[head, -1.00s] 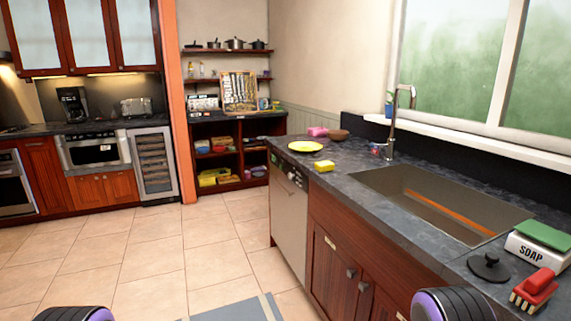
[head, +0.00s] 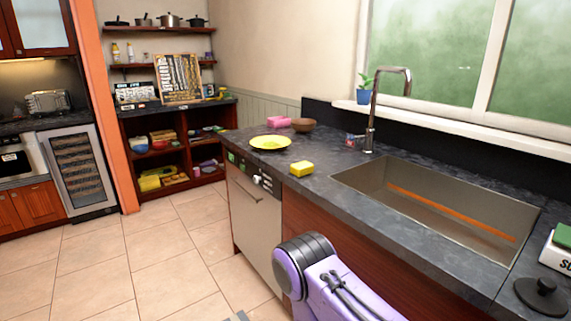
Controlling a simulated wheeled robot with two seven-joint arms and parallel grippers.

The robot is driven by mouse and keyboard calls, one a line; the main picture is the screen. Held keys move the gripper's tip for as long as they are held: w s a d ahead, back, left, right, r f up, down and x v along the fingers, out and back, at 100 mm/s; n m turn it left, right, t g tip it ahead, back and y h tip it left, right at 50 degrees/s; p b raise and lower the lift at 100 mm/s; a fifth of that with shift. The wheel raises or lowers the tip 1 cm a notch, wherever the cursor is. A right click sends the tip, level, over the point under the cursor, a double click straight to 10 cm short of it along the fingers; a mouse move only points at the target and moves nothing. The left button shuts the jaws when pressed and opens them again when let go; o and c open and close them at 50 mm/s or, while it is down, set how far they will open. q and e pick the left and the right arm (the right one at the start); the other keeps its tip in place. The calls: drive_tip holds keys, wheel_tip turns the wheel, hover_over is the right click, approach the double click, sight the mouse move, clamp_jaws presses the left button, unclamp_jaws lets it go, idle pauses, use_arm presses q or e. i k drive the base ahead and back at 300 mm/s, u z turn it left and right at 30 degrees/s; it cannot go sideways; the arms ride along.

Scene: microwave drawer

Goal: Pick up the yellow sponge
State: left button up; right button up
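The yellow sponge (head: 301,168) lies on the dark stone counter (head: 330,210), close to its front edge and left of the sink. It is a small block, with nothing covering it. Part of my arm, purple and black, rises at the bottom middle in front of the cabinets, below and apart from the sponge. Neither gripper shows in the head view.
A yellow plate (head: 270,142), a pink item (head: 277,122) and a brown bowl (head: 303,125) sit behind the sponge. The sink (head: 440,205) and tall faucet (head: 374,110) are to its right. A black lid (head: 541,293) lies at the near right. Tiled floor at left is clear.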

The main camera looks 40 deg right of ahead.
sight(302, 169)
drive_tip(key=z, duration=0.35)
drive_tip(key=i, duration=0.85)
drive_tip(key=z, duration=0.6)
